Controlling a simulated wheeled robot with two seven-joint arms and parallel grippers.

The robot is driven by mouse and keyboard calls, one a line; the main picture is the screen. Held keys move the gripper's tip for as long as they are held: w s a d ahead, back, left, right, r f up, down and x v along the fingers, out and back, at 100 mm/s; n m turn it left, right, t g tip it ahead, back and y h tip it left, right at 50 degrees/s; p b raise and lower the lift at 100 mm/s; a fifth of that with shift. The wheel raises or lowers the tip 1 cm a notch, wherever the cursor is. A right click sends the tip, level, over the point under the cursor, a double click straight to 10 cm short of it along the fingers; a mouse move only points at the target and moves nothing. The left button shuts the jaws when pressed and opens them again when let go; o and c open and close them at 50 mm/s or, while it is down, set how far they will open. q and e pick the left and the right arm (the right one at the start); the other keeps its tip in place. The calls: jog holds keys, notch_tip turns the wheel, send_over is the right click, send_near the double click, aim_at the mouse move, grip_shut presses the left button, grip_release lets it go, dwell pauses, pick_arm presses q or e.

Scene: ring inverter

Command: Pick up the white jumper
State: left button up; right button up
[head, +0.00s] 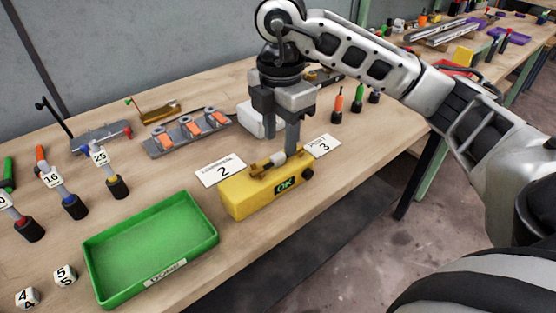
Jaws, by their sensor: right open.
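My right gripper (279,136) points down over the yellow tester box (245,200), which has a dark display reading OK. Its fingers are apart, and one finger reaches down close to the box's top; I cannot tell whether it touches. On the box's top lie a small brownish part (262,172) and a small pale piece (278,158), just below the fingers. I cannot tell whether the pale piece is the white jumper. A white block (249,119) stands behind the gripper, partly hidden by it. My left gripper is not in view.
A green tray (150,245), empty, stands at the front left. Number cards 2 (221,170) and 3 (324,146) lie beside the box. A grey fixture with orange parts (188,132) is behind.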

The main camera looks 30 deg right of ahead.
aim_at(276, 156)
jog(key=f, duration=0.4)
jog(key=shift+w+a+f, duration=0.25)
jog(key=shift+f, duration=0.1)
grip_shut()
jog(key=shift+r, duration=0.1)
